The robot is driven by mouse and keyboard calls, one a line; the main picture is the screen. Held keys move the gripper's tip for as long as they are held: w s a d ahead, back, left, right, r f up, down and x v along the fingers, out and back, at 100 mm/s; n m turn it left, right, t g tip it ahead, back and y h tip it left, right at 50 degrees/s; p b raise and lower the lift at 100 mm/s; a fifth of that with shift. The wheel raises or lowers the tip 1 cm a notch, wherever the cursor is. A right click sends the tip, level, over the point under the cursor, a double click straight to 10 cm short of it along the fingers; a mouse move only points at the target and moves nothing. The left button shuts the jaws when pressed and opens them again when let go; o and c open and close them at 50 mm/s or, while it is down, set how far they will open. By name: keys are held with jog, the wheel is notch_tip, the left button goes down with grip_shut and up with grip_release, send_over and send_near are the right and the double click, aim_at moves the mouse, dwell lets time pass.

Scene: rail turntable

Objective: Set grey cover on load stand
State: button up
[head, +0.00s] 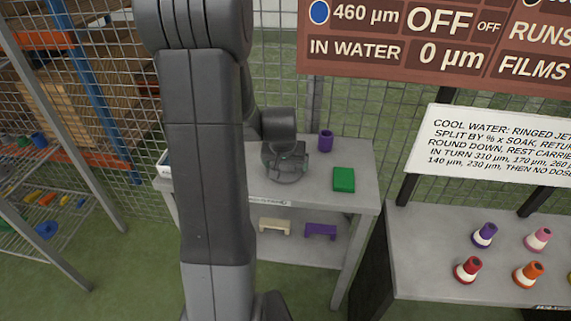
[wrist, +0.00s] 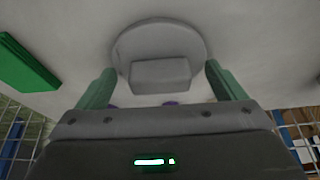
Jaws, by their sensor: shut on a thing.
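My gripper (head: 289,163) is over the middle of the grey table, pointing down. The handle belongs to the round grey cover (wrist: 140,44), a flat disc just beyond the fingertips. In the head view the cover (head: 288,179) shows as a dark disc edge below my gripper. I cannot tell whether it touches the tabletop or hangs just above it. I cannot make out the load stand for sure.
On the grey table (head: 318,188), a green block (head: 344,179) lies right of my gripper and a purple cup (head: 326,140) stands behind. The lower shelf holds a cream piece (head: 275,227) and a purple piece (head: 320,231). A right-hand table (head: 430,257) carries several coloured cones.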

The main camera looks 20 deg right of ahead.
jog(key=shift+f, duration=0.15)
jog(key=o, duration=1)
jog(key=shift+o, duration=0.2)
jog(key=shift+s+r, duration=0.1)
jog(key=shift+r, duration=0.45)
jog(key=p+v, duration=0.1)
jog(key=v, duration=1)
jog(key=shift+a, duration=0.2)
